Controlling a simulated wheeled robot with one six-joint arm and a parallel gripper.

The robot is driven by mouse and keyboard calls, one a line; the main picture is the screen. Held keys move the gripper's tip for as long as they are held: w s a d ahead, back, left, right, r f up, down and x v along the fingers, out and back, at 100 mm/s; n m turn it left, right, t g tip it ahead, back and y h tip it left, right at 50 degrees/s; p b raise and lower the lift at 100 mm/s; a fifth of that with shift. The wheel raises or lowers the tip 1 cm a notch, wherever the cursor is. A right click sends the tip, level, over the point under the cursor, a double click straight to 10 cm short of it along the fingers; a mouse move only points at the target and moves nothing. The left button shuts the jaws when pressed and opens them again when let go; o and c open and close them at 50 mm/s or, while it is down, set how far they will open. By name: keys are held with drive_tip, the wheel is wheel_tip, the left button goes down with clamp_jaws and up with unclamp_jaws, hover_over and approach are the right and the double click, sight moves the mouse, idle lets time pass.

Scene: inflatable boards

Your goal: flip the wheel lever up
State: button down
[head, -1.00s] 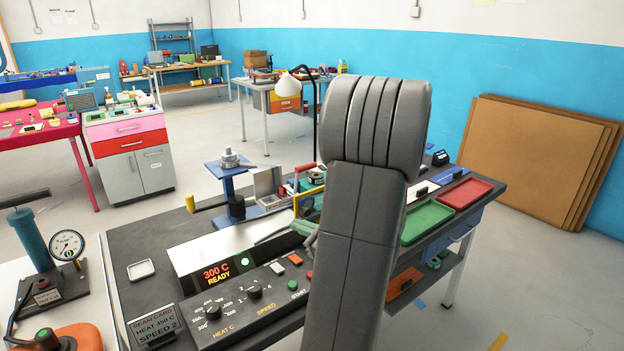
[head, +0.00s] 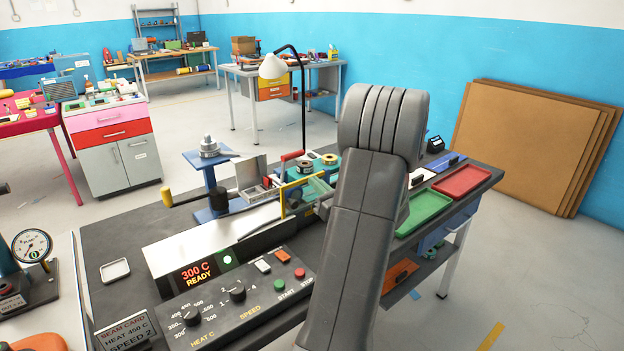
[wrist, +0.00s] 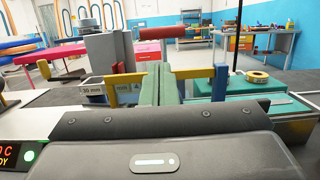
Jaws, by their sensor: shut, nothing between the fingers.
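A red-handled lever (head: 292,155) stands above a yellow bar (head: 300,186) at the back of the heat machine. Its red grip (wrist: 190,32) also shows upright of the fingers in the wrist view. A second lever with a yellow grip (head: 167,198) sticks out left from a black cylinder (head: 222,200). I cannot tell for sure which is the wheel lever. My gripper (wrist: 158,85) is shut and empty, its green-grey fingers together by the yellow and blue bracket. Contact with the red lever is not clear. In the head view my arm partly hides this area.
The machine's display (head: 197,274) reads 300 C READY, above knobs and buttons. A green tray (head: 425,212) and a red tray (head: 462,182) lie right of my arm. A lamp (head: 273,66) stands behind. The bench's left part is mostly clear.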

drive_tip(key=p+x, duration=0.1)
drive_tip(key=x, duration=0.7)
drive_tip(key=shift+w+a, duration=0.15)
drive_tip(key=shift+r, duration=0.1)
